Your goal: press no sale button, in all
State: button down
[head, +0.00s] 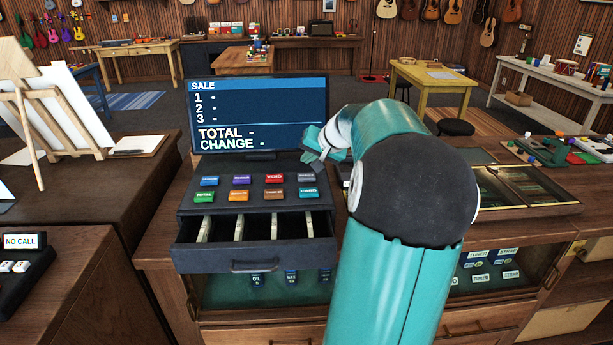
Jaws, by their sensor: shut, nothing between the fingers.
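The cash register (190,208) stands on the wooden counter with its drawer (255,257) pulled open. Its sloped panel carries two rows of coloured buttons. The top row has blue, purple, red (274,178) and dark grey (306,177) ones. The bottom row has green, orange, brown and teal (308,193) ones. The labels are small; I cannot tell for sure which reads no sale. The screen (257,115) shows SALE with dashes at each line, TOTAL and CHANGE. My gripper (312,158) is shut and empty, just above and behind the dark grey button, apparently not touching it.
My arm hides the counter right of the register. An easel (45,125) and clipboard (140,145) stand on the left table. A NO CALL device (22,250) sits front left. Glass display panels (515,188) lie to the right. The open drawer juts forward.

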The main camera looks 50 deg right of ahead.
jog(key=shift+r, duration=1.35)
jog(key=w+a+n+g+y, duration=0.1)
jog(key=a+n, duration=0.2)
jog(key=a, duration=1.2)
jog(key=w+a+n+g, duration=0.2)
jog(key=a+n, duration=0.1)
jog(key=a, duration=1.2)
jog(key=s+a+f+n, duration=0.2)
jog(key=s+a, duration=0.6)
jog(key=a, duration=0.1)
jog(key=s+a+f+n+y, duration=0.1)
jog(key=s+a+f+n, duration=0.2)
jog(key=s+a, duration=0.5)
jog(key=shift+a+f+n, duration=0.25)
jog(key=shift+a+n, duration=0.05)
jog(key=shift+a, duration=0.3)
